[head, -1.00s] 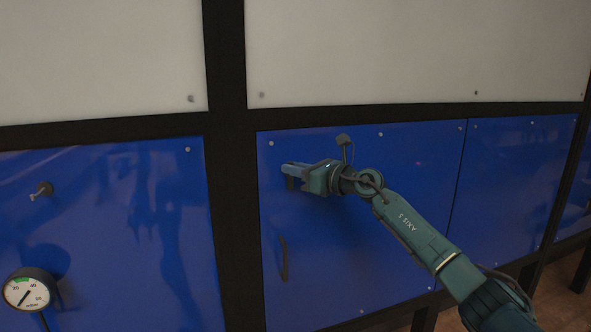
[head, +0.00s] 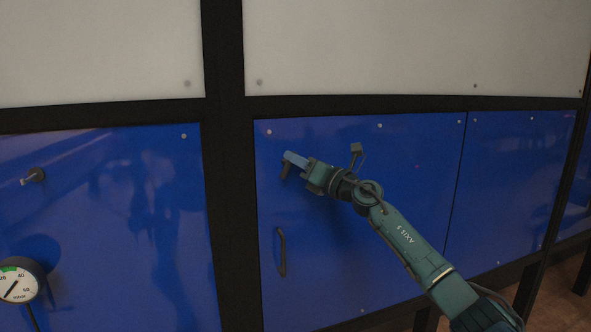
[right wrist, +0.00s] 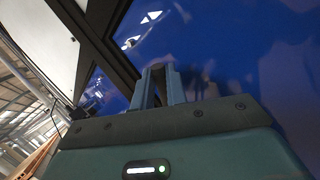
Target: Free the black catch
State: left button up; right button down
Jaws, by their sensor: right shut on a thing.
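The black catch (head: 286,171) is a small dark piece on the blue door (head: 350,260), near its upper left corner. My right gripper (head: 291,158) is shut on it in the head view. Its blue-grey fingers point up and left, and the catch's lower part sticks out below them, slightly tilted. In the right wrist view, the gripper's two fingers (right wrist: 155,88) stand close together against the blue door, with a dark part between their tips. The fingers hide the rest of the catch. My left gripper is not in view.
A dark curved handle (head: 281,252) is on the door below the catch. A black upright post (head: 230,220) borders the door on the left. A round gauge (head: 18,286) and a small knob (head: 35,175) are on the left panel.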

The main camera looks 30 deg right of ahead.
jog(key=m+t+h+b, duration=0.1)
jog(key=m+h+b, duration=0.1)
jog(key=m, duration=0.3)
jog(key=f+m+t+h+b, duration=0.1)
jog(key=m+h+b, duration=0.1)
jog(key=m+h, duration=0.2)
jog(key=f+m+t+h+b, duration=0.1)
jog(key=m+t+h+b, duration=0.1)
jog(key=m+h, duration=0.2)
jog(key=shift+d+f+m+b, duration=0.1)
jog(key=shift+m+b, duration=0.1)
jog(key=shift+m, duration=0.7)
jog(key=shift+d+f+m+b, duration=0.1)
jog(key=shift+m+b, duration=0.05)
jog(key=shift+m, duration=0.75)
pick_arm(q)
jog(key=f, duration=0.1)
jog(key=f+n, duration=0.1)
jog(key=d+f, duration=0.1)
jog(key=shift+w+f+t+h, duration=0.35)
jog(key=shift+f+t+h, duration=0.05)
pick_arm(e)
jog(key=shift+m+h, duration=0.7)
jog(key=shift+m, duration=0.2)
pick_arm(q)
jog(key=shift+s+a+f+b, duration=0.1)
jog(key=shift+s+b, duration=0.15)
jog(key=shift+b, duration=0.05)
pick_arm(e)
jog(key=shift+m, duration=0.3)
